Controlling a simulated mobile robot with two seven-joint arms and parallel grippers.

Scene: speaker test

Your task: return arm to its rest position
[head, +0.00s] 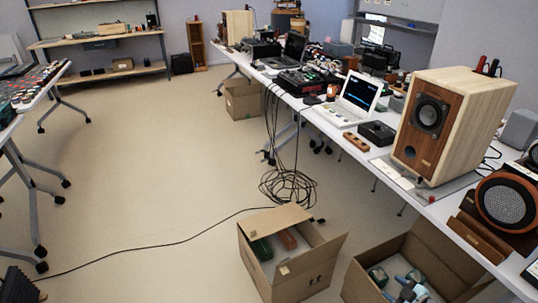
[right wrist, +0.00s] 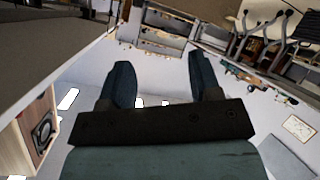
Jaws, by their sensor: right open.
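My right gripper (head: 406,284) shows small at the bottom edge of the head view, over the open right-hand cardboard box (head: 364,273). I cannot tell whether it is inside the box or above it. In the right wrist view my right gripper (right wrist: 160,70) has its two dark blue fingers wide apart with nothing between them. That view is turned over, with a table edge and the wooden speaker (right wrist: 40,130) at its left. My left gripper is not in view.
A long white table (head: 350,145) carries a large wooden speaker (head: 445,125), a laptop (head: 352,100) and other gear. Another open box (head: 262,275) stands on the floor beside coiled cables (head: 288,187). A cable runs left across mostly clear floor (head: 150,170).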

